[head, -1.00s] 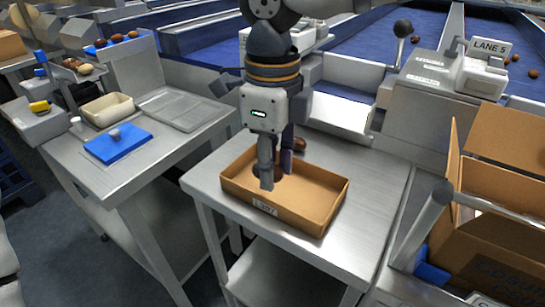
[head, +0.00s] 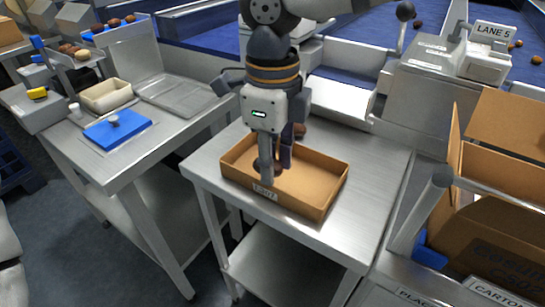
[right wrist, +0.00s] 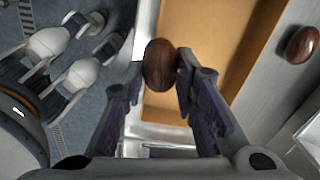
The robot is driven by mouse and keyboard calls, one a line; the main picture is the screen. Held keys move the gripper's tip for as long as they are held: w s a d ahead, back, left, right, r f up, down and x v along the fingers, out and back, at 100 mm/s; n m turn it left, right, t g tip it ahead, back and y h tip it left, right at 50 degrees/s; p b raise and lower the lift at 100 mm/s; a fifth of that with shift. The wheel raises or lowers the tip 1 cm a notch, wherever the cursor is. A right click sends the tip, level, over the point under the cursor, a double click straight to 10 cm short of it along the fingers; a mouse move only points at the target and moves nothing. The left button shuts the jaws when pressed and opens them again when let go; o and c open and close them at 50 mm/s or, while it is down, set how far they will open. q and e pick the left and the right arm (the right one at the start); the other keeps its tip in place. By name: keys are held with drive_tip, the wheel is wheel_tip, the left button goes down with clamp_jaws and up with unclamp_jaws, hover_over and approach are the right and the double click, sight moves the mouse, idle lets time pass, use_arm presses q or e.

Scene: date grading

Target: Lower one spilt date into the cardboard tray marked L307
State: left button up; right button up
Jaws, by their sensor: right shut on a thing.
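The cardboard tray (head: 325,203) lies on a steel table, its label L307 on the front wall. My right gripper (head: 270,168) points down over the tray's left part. In the right wrist view its fingertips (right wrist: 161,67) are shut on a glossy dark brown date (right wrist: 159,64). The tray's bare floor (right wrist: 215,45) shows behind that date; I cannot tell how high the date is above it. Another date (head: 299,130) lies on the table just behind the tray, partly hidden by the gripper; it also shows in the right wrist view (right wrist: 301,44). My left gripper is not seen.
A left steel bench (head: 150,150) holds a blue board (head: 118,130) with a knob and a cream bowl (head: 107,95). An open carton (head: 480,225) stands at right. Behind is the machine with the LANE 5 sign (head: 492,31). The table right of the tray is clear.

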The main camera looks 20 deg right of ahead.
drive_tip(key=o, duration=0.8)
